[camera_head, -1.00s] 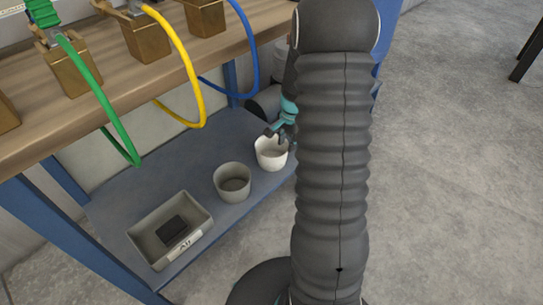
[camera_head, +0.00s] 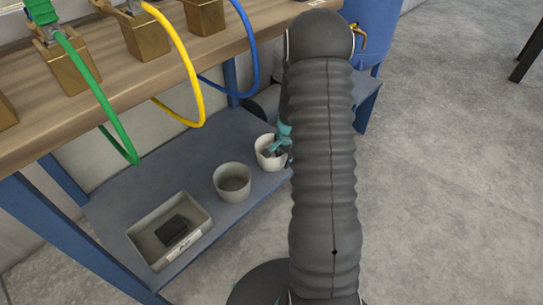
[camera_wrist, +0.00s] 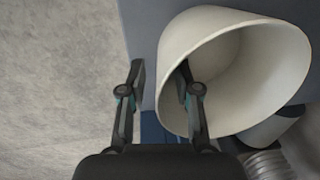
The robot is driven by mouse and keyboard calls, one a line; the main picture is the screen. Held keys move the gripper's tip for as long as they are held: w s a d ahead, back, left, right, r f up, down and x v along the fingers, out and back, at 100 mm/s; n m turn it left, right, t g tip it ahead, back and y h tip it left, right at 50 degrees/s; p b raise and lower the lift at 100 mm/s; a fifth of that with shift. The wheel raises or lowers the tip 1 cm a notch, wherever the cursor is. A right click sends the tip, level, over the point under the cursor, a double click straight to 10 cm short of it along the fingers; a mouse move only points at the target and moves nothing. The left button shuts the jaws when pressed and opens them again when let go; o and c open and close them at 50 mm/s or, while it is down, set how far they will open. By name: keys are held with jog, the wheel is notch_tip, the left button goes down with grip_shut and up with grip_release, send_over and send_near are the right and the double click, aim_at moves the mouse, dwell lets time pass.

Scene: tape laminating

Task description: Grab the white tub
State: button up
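The white tub (camera_head: 266,162) stands on the blue lower shelf, at the right of the row of containers. My gripper (camera_head: 279,142) is at its rim and reaches partly over its mouth. In the wrist view the tub (camera_wrist: 270,60) is large, with its opening facing the camera. My gripper (camera_wrist: 162,72) is open there, with one finger inside the tub and the other outside, so the tub's wall lies between them. A gap shows between the outer finger and the wall. My arm hides part of the shelf's right end.
A grey round tub (camera_head: 232,182) stands to the left of the white one. A grey tray (camera_head: 146,232) with a dark block (camera_head: 172,231) is further left. The wooden bench top (camera_head: 110,98) with hanging green, yellow and blue cables is above the shelf (camera_head: 110,205).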

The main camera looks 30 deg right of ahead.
grip_shut()
jog(key=shift+r, duration=0.1)
